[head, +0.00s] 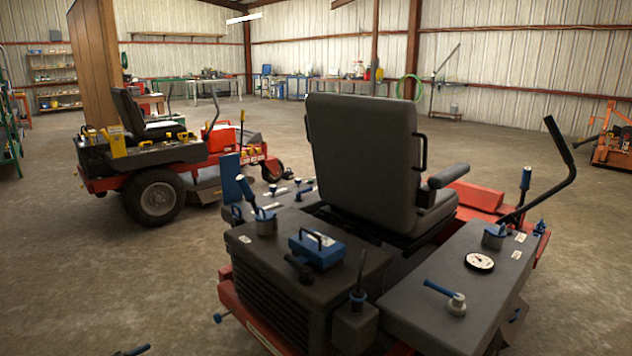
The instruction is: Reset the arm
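A small dark tip (132,350) shows at the bottom edge, left of centre. It looks like part of my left gripper, but too little shows to tell whether it is open or shut. It is over the concrete floor, apart from the near mower. My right gripper is out of view. No object is seen in either gripper. The near riding mower (300,290) fills the centre and right, with a grey seat (362,160) and a black lever (562,150) slanting up at its right.
A second red and black mower (150,165) stands at the left. A blue box (318,247) with a handle and a round gauge (480,262) are on the near mower's deck. Workbenches line the back wall. Concrete floor (80,270) is clear at the left.

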